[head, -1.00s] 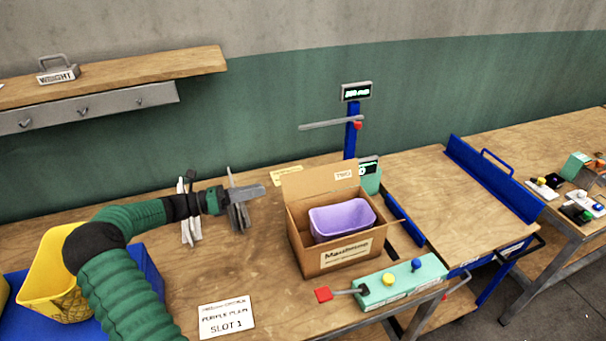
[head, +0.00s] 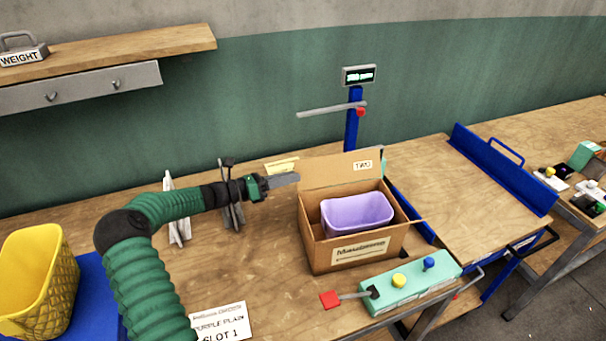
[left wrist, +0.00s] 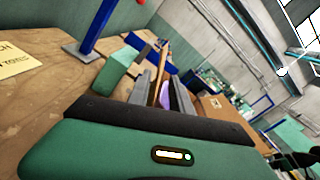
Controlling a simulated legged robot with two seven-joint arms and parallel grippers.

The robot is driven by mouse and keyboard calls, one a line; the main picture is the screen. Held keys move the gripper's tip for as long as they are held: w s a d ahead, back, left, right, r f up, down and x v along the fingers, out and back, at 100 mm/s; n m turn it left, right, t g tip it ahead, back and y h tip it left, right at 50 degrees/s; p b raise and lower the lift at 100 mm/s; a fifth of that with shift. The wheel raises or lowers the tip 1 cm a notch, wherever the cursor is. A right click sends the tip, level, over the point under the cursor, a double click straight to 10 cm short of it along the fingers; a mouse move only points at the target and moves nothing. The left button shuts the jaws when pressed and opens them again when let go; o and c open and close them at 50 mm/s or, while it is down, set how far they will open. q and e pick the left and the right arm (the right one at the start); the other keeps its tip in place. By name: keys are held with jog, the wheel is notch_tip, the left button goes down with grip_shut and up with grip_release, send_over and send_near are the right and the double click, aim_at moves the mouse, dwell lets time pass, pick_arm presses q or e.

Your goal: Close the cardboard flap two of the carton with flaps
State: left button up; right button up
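The carton (head: 312,235) stands on the wooden bench with its top open and a purple bin (head: 357,214) inside. Flap two (head: 335,172), labelled TWO, stands up at the carton's far side, leaning slightly back. My left gripper (head: 290,180) is at the flap's left edge. In the left wrist view its two grey fingers (left wrist: 160,95) are apart, with the flap's brown edge (left wrist: 161,72) seen between them; contact cannot be told. Part of the purple bin shows beyond the fingers. My right gripper is not in view.
A green control box (head: 415,283) with a red-ended lever stands in front of the carton. A blue post with a display (head: 354,120) rises behind it. Grey upright plates (head: 176,215) stand left, near my arm. A yellow bin (head: 35,280) is at far left.

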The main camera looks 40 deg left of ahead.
aim_at(302, 174)
pick_arm(q)
jog(key=w, duration=0.3)
jog(key=shift+d+f, duration=0.2)
jog(key=shift+d, duration=0.15)
jog(key=shift+w+d+r, duration=0.15)
jog(key=shift+w+d, duration=0.05)
jog(key=shift+d, duration=0.25)
jog(key=shift+w+d+r, duration=0.15)
jog(key=shift+w+d, duration=0.05)
jog(key=shift+d, duration=0.2)
jog(key=shift+d+r, duration=0.2)
jog(key=shift+d, duration=0.25)
jog(key=shift+a+f, duration=0.1)
jog(key=shift+a, duration=0.15)
jog(key=c, duration=0.4)
jog(key=shift+a+f, duration=0.1)
jog(key=shift+a, duration=0.15)
grip_shut()
jog(key=shift+a+f, duration=0.1)
jog(key=shift+a, duration=0.15)
jog(key=shift+d, duration=0.45)
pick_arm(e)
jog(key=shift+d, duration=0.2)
pick_arm(q)
jog(key=shift+a, duration=0.2)
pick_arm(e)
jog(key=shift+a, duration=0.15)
